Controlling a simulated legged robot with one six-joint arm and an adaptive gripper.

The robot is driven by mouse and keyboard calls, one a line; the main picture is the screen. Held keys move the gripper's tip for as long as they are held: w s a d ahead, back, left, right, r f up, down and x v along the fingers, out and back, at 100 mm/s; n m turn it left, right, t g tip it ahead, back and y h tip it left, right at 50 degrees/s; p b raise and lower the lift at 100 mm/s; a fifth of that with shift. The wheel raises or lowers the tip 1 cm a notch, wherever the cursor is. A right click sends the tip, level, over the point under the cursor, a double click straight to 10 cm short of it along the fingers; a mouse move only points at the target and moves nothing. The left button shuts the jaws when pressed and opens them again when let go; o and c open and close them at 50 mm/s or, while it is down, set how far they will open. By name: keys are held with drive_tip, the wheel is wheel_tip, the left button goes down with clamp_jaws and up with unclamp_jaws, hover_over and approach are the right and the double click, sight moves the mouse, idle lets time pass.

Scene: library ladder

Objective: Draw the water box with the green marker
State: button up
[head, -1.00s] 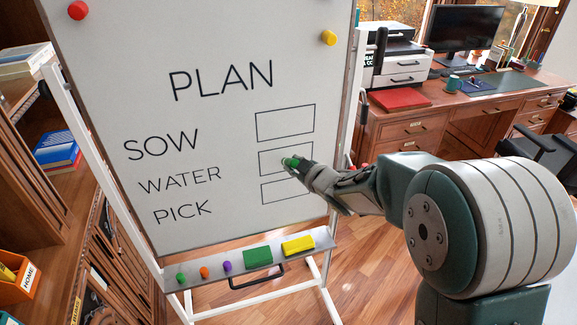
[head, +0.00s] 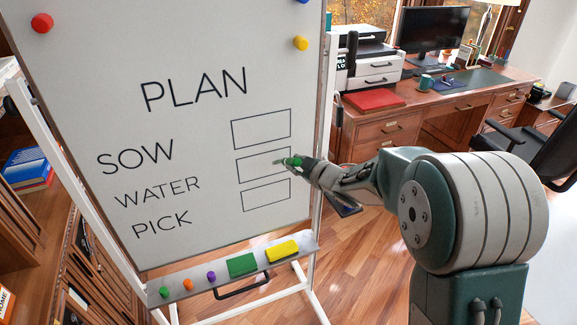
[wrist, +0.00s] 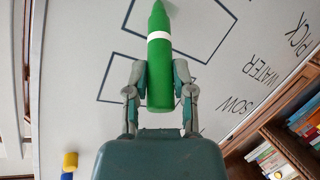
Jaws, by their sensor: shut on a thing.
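My gripper (head: 303,167) is shut on the green marker (head: 292,161), at the right part of the water box (head: 246,182) on the whiteboard (head: 190,65). The marker points left toward the board; I cannot tell whether its tip touches. I see no green stroke in the box. In the wrist view the green marker (wrist: 160,75), with a white band, sits between both fingers of my gripper (wrist: 160,92), its tip pointing up. Outlined boxes lie behind it. The word WATER (head: 158,192) stands left of the box, between SOW (head: 135,157) and PICK (head: 162,224).
The tray (head: 218,287) below the board holds a green block (head: 243,265), a yellow block (head: 283,250) and small green, orange and purple pieces. A wooden desk (head: 425,115) with a printer and monitor stands behind at right. A bookshelf is at left.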

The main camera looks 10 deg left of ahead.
drive_tip(key=shift+w+d, duration=0.15)
drive_tip(key=shift+d, duration=0.2)
drive_tip(key=s+a, duration=0.6)
drive_tip(key=a, duration=0.4)
drive_tip(key=shift+s+a, duration=0.2)
drive_tip(key=shift+a, duration=0.05)
idle(0.7)
drive_tip(key=s+d, duration=0.3)
drive_tip(key=s, duration=0.2)
idle(0.6)
drive_tip(key=shift+s+d, duration=0.15)
drive_tip(key=shift+s+d, duration=0.4)
drive_tip(key=shift+s, duration=0.2)
drive_tip(key=shift+s+d, duration=0.35)
drive_tip(key=shift+s, duration=0.25)
drive_tip(key=shift+w+a, duration=0.1)
